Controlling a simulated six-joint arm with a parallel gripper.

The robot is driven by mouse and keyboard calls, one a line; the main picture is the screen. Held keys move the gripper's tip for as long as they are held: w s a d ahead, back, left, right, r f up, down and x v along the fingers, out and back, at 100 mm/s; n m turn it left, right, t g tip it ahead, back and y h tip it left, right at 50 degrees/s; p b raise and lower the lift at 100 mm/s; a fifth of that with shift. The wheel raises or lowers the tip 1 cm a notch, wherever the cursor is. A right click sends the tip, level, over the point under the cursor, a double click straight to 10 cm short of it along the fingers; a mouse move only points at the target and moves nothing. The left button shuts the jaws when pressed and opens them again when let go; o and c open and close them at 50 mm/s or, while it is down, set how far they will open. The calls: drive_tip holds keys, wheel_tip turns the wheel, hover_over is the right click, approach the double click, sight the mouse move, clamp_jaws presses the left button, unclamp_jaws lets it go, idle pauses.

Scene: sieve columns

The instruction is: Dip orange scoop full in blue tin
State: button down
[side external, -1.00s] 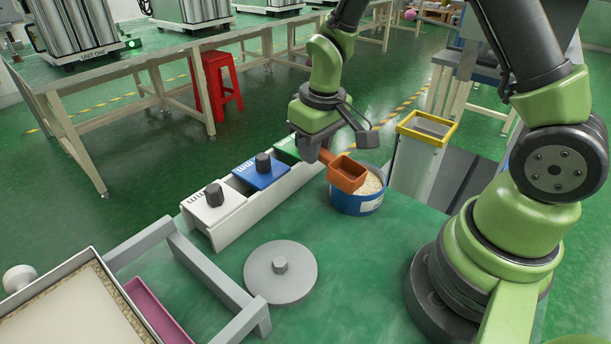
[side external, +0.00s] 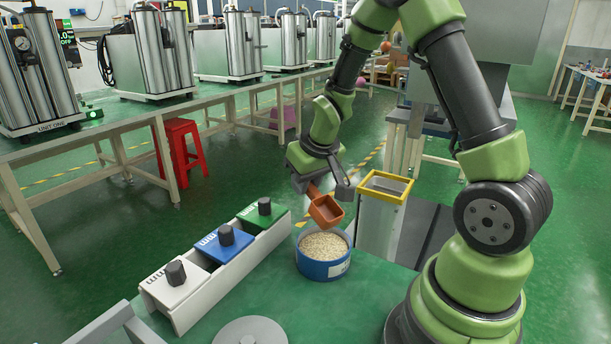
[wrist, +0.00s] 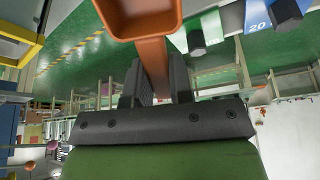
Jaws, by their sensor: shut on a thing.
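The orange scoop (side external: 326,211) hangs above the blue tin (side external: 322,271), its bowl tilted and apart from the tin in the picture. I see bare orange walls and no grain in the bowl in the side view. The tin stands open on the green table, filled with pale grain. My gripper (side external: 311,187) is shut on the scoop's handle. In the wrist view the handle runs between my gripper's fingers (wrist: 158,80), and the scoop bowl (wrist: 140,14) is cut off at the top edge.
A white rack left of the tin holds a white box (side external: 176,290), a blue box (side external: 225,247) and a green box (side external: 264,217), each with a dark knob. A grey round lid (side external: 250,333) lies in front. A yellow-rimmed bin (side external: 384,187) stands behind right.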

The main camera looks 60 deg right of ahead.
drive_tip(key=shift+f, duration=3.75)
drive_tip(key=shift+r+g+y, duration=0.35)
drive_tip(key=shift+r+g, duration=0.55)
drive_tip(key=shift+r, duration=1.4)
drive_tip(key=shift+r+g+y, duration=0.35)
drive_tip(key=shift+r+g, duration=0.55)
drive_tip(key=shift+r, duration=1.35)
